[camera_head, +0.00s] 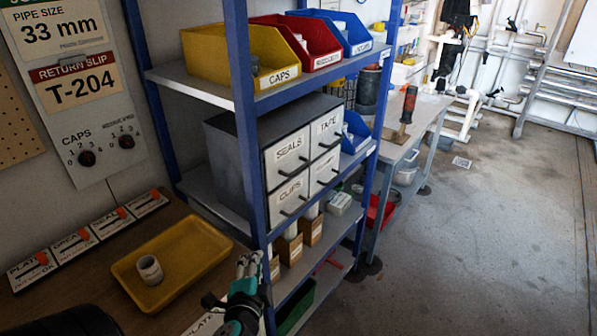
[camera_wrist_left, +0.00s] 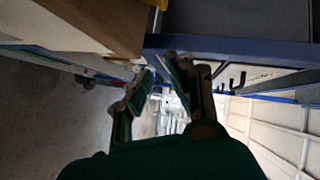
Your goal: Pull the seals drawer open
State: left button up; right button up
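The seals drawer (camera_head: 286,151) is the upper left drawer of a grey cabinet (camera_head: 231,150) on the middle shelf of the blue rack. Its white front is labelled SEALS, has a small dark handle and sits flush with the other fronts, so it looks shut. My left gripper (camera_head: 249,263) is below and to the left of this drawer, near the rack's front post, apart from the handle. In the left wrist view its two fingers (camera_wrist_left: 167,72) stand apart with nothing between them. My right gripper is not in view.
The tape drawer (camera_head: 325,134) is to the right and the clips drawer (camera_head: 289,190) below. The blue front post (camera_head: 243,100) rises at the cabinet's left. Floor at right is clear.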

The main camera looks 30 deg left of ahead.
pick_arm(q)
notch_tip(320, 180, up, 7)
jog(key=w+m+t, duration=0.3)
jog(key=m+t, duration=0.2)
jog(key=m, duration=0.1)
jog(key=m+t+h+p, duration=0.2)
jog(key=m+h+p, duration=0.15)
jog(key=m, duration=0.35)
send_near(298, 170)
jog(key=shift+y, duration=0.45)
jog(key=p+x, duration=0.1)
jog(key=x, duration=0.5)
jog(key=p+x, duration=0.1)
jog(key=x, duration=0.2)
jog(key=shift+w+d+f+p, duration=0.1)
jog(key=shift+w+f+p, duration=0.15)
jog(key=shift+p, duration=0.1)
jog(key=shift+w, duration=0.65)
jog(key=shift+c, duration=0.3)
grip_shut()
